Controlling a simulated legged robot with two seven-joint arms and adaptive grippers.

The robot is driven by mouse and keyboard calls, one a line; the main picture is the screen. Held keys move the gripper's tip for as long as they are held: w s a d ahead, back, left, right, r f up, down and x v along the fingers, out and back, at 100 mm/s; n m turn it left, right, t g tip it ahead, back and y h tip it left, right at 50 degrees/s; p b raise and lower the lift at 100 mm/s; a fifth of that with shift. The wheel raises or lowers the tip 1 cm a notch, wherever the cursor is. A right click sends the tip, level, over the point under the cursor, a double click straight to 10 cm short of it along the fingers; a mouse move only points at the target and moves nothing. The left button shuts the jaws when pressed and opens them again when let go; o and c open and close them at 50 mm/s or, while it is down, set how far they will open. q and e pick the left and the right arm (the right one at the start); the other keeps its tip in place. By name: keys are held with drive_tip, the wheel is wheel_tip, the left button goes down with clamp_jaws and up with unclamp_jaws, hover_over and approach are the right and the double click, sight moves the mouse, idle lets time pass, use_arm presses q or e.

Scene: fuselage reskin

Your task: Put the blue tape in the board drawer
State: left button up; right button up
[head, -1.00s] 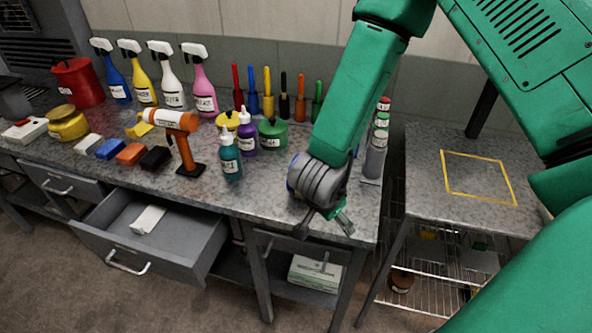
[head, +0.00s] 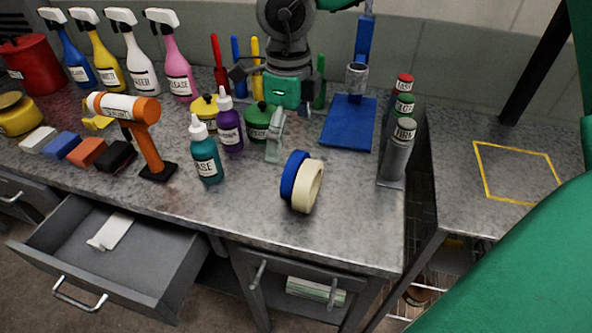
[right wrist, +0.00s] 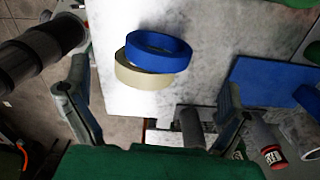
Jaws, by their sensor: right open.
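The blue tape (head: 294,172) stands on edge on the grey workbench, against a cream tape roll (head: 309,188). Both rolls also show in the right wrist view, the blue tape (right wrist: 160,52) beside the cream roll (right wrist: 142,80). My right gripper (head: 279,115) is open and empty, behind and above the tapes, apart from them. In the right wrist view its fingers (right wrist: 152,105) are spread wide. An open grey drawer (head: 150,272) under the bench at left holds a white object; I cannot read a drawer name. My left gripper is not in view.
Teal and purple bottles (head: 207,155) stand left of the tapes. A blue dustpan-like item (head: 348,122) lies behind them, and upright cans (head: 398,150) stand at right. An orange tool (head: 150,140) stands above the open drawer. The bench front near the tapes is clear.

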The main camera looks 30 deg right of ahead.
sight(289, 166)
drive_tip(key=f, duration=0.4)
drive_tip(key=a+f, duration=0.1)
drive_tip(key=f, duration=0.2)
drive_tip(key=shift+s+b, duration=0.2)
drive_tip(key=shift+b, duration=0.2)
drive_tip(key=shift+d+f, duration=0.25)
drive_tip(key=shift+f, duration=0.05)
drive_tip(key=f, duration=0.2)
drive_tip(key=d+f, duration=0.1)
drive_tip(key=f, duration=0.1)
drive_tip(key=shift+w+d+f+b, duration=0.1)
drive_tip(key=shift+w+f+b, duration=0.1)
drive_tip(key=shift+b, duration=0.15)
drive_tip(key=shift+a+f, duration=0.2)
drive_tip(key=shift+f, duration=0.1)
drive_tip(key=shift+a+f, duration=0.1)
drive_tip(key=shift+a, duration=0.3)
drive_tip(key=shift+d, duration=0.1)
drive_tip(key=c, duration=1.2)
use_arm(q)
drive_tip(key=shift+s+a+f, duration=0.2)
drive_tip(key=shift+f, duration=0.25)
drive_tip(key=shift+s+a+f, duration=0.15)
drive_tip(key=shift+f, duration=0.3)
use_arm(e)
drive_tip(key=shift+s+d, duration=0.1)
drive_tip(key=shift+d, duration=0.15)
drive_tip(key=shift+c, duration=0.3)
